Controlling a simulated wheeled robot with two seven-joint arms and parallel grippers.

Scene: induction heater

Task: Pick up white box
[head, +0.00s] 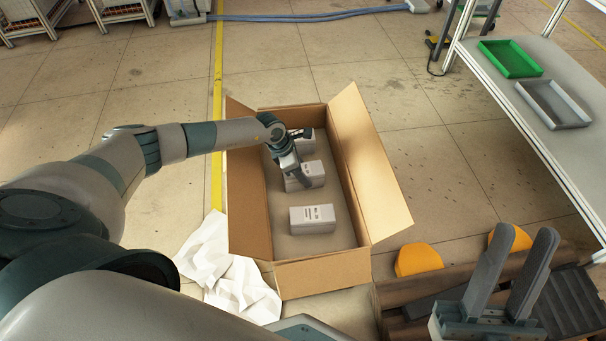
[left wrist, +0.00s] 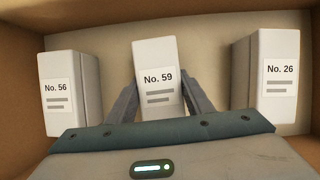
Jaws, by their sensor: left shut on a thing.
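Several white boxes stand in an open cardboard box (head: 248,190) on the floor. My left gripper (head: 297,169) reaches into it and is shut on the middle white box (head: 313,172). In the left wrist view the fingers (left wrist: 157,98) grip both sides of this box, labelled No. 59 (left wrist: 155,60). The box No. 56 (left wrist: 58,90) stands to its left and the box No. 26 (left wrist: 277,75) to its right, both apart from the fingers. In the head view one white box (head: 312,219) is nearer and another (head: 304,143) is farther, partly hidden by my gripper. My right gripper (head: 515,275) is open and empty at the lower right.
A table (head: 545,115) at the right holds a green tray (head: 510,58) and a grey tray (head: 553,103). Crumpled white sheets (head: 235,275) lie at the cardboard box's lower left. Yellow-ended brown items (head: 418,259) lie below my right gripper. The floor behind the box is clear.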

